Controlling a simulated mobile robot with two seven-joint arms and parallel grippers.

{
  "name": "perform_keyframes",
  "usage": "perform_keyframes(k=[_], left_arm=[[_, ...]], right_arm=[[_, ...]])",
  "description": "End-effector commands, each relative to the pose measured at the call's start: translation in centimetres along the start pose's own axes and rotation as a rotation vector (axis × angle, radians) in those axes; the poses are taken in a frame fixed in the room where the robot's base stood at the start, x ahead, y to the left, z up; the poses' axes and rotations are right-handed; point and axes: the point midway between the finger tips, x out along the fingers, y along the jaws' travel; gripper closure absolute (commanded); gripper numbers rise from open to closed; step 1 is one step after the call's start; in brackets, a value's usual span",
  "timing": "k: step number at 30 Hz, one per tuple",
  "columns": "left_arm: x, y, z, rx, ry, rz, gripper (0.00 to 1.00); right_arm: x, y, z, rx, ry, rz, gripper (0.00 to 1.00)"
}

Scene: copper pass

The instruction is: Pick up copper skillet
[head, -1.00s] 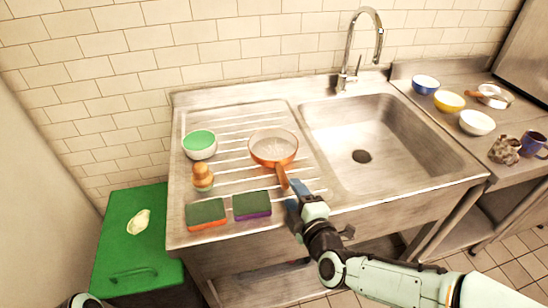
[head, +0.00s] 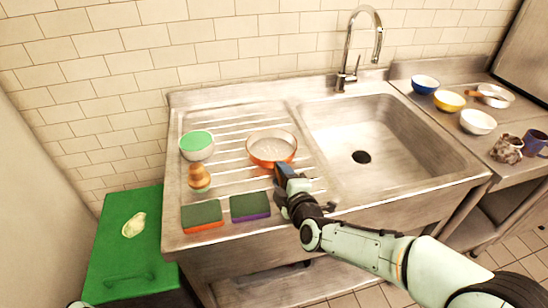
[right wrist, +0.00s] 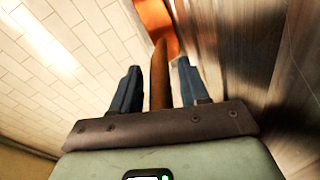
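The copper skillet (head: 271,157) sits on the ribbed drainboard left of the sink basin, its handle toward the front. My right gripper (head: 281,172) is over the handle, which it hides in the head view. In the right wrist view the brown handle (right wrist: 159,75) lies between the two blue-grey fingers of my right gripper (right wrist: 157,82), with gaps on both sides. The fingers are open. The pan's copper side (right wrist: 155,22) shows beyond the fingertips. My left gripper is not in view.
A green-and-orange sponge (head: 202,215) and a green-and-purple sponge (head: 250,207) lie at the drainboard's front. A wooden brush (head: 199,178) and a green-topped white bowl (head: 196,147) stand left of the skillet. The sink basin (head: 400,155) is empty. Bowls and mugs stand on the right counter.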

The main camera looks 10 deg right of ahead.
Motion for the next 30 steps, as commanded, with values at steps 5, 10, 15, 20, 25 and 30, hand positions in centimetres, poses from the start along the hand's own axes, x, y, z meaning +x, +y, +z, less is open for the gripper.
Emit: perform_keyframes(k=[5,10,15,20,25,30], left_arm=[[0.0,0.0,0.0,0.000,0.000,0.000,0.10],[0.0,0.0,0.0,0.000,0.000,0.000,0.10],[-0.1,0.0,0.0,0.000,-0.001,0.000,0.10],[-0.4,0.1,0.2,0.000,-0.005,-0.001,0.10],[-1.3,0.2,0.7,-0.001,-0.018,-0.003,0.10],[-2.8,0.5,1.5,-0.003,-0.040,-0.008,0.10]], right_arm=[[0.0,0.0,0.0,0.000,0.000,0.000,1.00],[0.0,0.3,-0.1,0.000,0.001,0.009,1.00],[-0.1,0.4,-0.1,0.000,0.001,0.008,1.00],[-0.3,1.3,-0.3,0.000,0.001,0.009,1.00],[-0.7,3.5,-0.9,0.000,0.003,0.011,1.00],[-1.4,7.0,-1.6,0.001,0.002,0.013,1.00]])
